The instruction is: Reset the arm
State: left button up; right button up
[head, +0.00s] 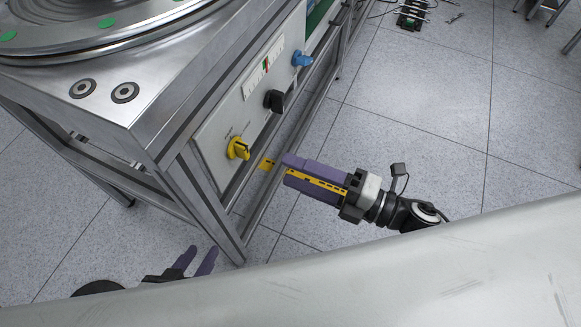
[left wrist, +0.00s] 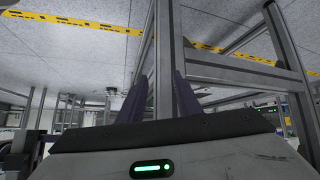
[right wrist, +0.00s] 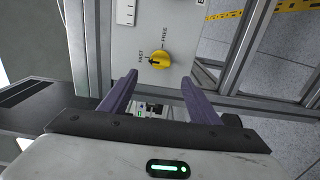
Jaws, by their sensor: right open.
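My right gripper (head: 287,172) is in the middle of the head view, pointing left towards the control panel (head: 215,143) on the metal frame's side. In the right wrist view its purple fingers (right wrist: 160,80) are apart and empty. A yellow knob (right wrist: 159,60) shows just beyond the fingertips, with FAST and FREE printed beside it. The knob (head: 238,148) is also clear in the head view, apart from the fingers. My left gripper (head: 203,252) is low at the left, its purple fingers apart and empty. In the left wrist view a metal post (left wrist: 163,60) stands between and beyond its fingers (left wrist: 160,85).
A black knob (head: 274,101) and a blue knob (head: 302,58) sit further along the panel. A round metal plate (head: 95,45) with green dots lies on the bench top. A pale curved surface (head: 400,270) fills the lower right. Tiled floor (head: 430,110) is open at the right.

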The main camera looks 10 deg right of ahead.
dwell(0.4)
jog(key=w+d+r+m+t+h+p, duration=0.15)
jog(key=d+m+t+h+p, duration=0.5)
jog(key=m, duration=0.85)
pick_arm(q)
notch_tip(320, 180, up, 7)
jog(key=p, duration=0.4)
jog(key=shift+a+r, duration=0.2)
jog(key=shift+a, duration=0.15)
pick_arm(e)
jog(key=s+f+m+g+h, duration=0.5)
jog(key=s+f+m+g, duration=0.2)
jog(key=s+m, duration=0.3)
jog(key=shift+d+f+m+g, duration=0.35)
jog(key=shift+m+g, duration=0.4)
jog(key=shift+m, duration=0.25)
jog(key=shift+s+h, duration=0.1)
jog(key=shift+h, duration=0.15)
